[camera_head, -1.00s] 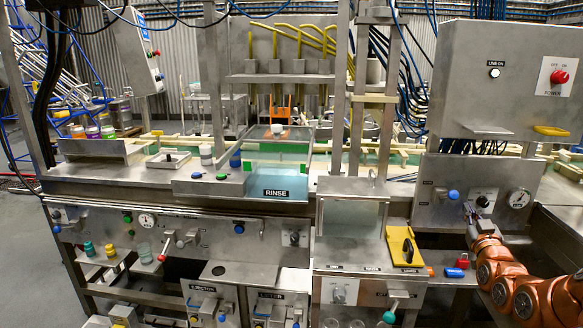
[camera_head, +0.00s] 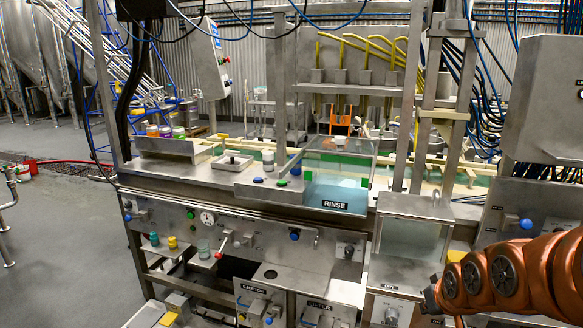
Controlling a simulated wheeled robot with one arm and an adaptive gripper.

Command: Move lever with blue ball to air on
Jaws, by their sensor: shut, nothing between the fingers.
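A lever with a blue ball (camera_head: 526,223) sticks out from the grey control panel (camera_head: 497,226) at the right. Its labels are too small to read. My orange arm enters from the lower right, below and in front of this lever. The dark end of the arm, with my gripper (camera_head: 431,298), is low and left of the lever, in front of the cabinet beneath the glass-fronted box. It is apart from the lever. The fingers are small and hard to make out; the gripper is shut and appears empty.
The blue RINSE basin (camera_head: 336,196) is at the middle. Open grey floor (camera_head: 50,245) lies at the left.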

